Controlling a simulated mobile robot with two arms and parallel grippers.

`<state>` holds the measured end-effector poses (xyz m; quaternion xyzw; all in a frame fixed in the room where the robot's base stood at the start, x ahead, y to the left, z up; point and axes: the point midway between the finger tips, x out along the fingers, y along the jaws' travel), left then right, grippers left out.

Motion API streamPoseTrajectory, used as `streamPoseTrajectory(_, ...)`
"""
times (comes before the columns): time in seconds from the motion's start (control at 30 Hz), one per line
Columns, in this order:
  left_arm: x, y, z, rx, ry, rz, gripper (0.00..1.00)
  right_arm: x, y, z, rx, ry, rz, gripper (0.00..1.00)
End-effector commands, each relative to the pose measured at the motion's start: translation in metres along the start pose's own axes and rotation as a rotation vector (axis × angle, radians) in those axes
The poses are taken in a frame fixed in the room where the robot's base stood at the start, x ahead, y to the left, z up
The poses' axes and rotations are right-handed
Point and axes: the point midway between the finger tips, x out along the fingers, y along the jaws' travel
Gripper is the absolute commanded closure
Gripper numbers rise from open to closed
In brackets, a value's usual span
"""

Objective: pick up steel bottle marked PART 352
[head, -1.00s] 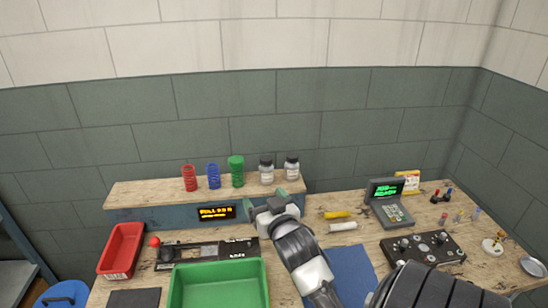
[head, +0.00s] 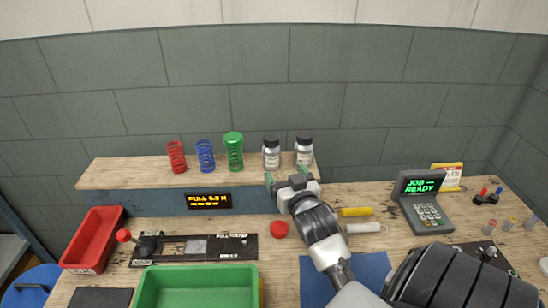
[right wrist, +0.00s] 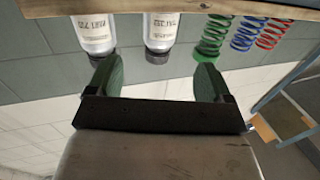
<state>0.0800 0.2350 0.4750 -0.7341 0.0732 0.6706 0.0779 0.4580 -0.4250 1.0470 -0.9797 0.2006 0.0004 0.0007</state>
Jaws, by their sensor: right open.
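Two steel bottles with dark caps and white labels stand upright on the wooden shelf, the left bottle (head: 271,153) and the right bottle (head: 304,150). Their labels are too small to read surely. In the right wrist view, which is upside down, the left bottle (right wrist: 161,36) is right of the right bottle (right wrist: 95,35). My right gripper (head: 291,178) is open and empty in front of the shelf, just below and in front of the bottles. Its green fingers (right wrist: 158,80) are spread and apart from both bottles. My left gripper is out of view.
Red, blue and green springs (head: 205,156) stand left of the bottles on the shelf (head: 120,172). Below are a green tray (head: 195,270), a red bin (head: 92,240) and a spring tester (head: 195,247). A keypad terminal (head: 425,205) stands to the right.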

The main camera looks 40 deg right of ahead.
Motion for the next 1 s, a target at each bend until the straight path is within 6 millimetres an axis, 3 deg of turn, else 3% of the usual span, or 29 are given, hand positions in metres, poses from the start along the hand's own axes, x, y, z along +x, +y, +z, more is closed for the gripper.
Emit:
streamPoseTrajectory(0.3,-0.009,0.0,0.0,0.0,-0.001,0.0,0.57,0.046,0.0,-0.001,0.0,0.002,0.0,0.19)
streamPoseTrajectory(0.53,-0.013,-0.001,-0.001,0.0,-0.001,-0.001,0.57,0.063,0.0,0.0,-0.001,0.001,0.0,0.19)
streamPoseTrajectory(0.8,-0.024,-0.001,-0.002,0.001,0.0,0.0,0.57,0.099,0.0,0.004,0.0,0.002,-0.001,0.19)
streamPoseTrajectory(1.0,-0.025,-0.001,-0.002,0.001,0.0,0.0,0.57,0.107,0.0,0.006,-0.001,0.0,-0.001,0.19)
